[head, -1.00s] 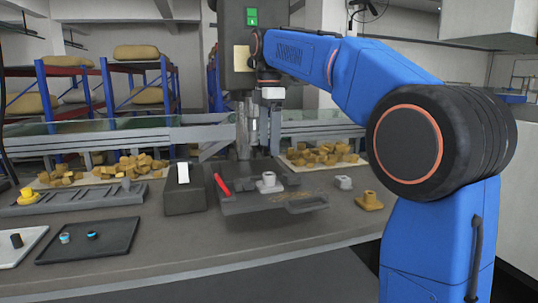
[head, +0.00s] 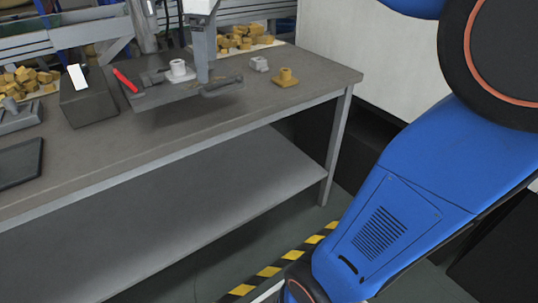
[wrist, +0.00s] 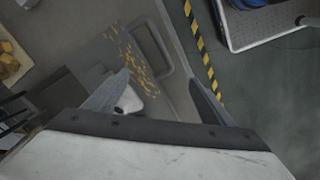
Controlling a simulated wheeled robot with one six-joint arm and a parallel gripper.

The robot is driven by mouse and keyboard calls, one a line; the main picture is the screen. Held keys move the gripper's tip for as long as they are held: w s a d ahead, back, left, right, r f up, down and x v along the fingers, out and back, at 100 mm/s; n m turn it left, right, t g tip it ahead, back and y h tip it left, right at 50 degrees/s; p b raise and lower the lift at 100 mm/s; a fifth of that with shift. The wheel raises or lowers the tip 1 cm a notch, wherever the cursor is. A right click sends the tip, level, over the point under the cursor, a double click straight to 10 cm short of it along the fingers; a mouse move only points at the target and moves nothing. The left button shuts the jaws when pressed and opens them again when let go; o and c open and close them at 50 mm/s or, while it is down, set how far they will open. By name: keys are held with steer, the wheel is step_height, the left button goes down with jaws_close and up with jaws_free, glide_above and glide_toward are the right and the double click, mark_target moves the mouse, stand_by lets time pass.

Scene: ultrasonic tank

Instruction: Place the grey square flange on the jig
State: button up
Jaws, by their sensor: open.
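A pale grey flange (head: 178,68) with a square base and a round raised collar sits on a dark plate (head: 160,98) under the drill. I cannot tell whether this plate is the jig. My gripper (head: 205,78) is low over the plate, just right of the flange in the head view. In the wrist view my gripper (wrist: 160,88) is open, its fingers spread wide. A pale piece with a dark hole (wrist: 130,100), likely the flange, shows beside the left finger and is partly hidden. A second pale grey piece (head: 259,63) stands on the bench to the right.
A yellow flange (head: 285,78) stands near the bench's right end. A red-handled tool (head: 125,80) and a dark box (head: 88,100) are left of the plate. Yellow blocks (head: 240,40) lie behind.

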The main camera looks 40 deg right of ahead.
steer(key=s+d+f+m+t, duration=0.3)
steer(key=s+f+m, duration=0.8)
steer(key=s+f, duration=0.9)
step_height(320, 180, down, 4)
steer(key=shift+s+d+r, duration=0.15)
steer(key=shift+s+r, duration=0.05)
steer(key=shift+r, duration=0.05)
steer(key=shift+c, duration=0.2)
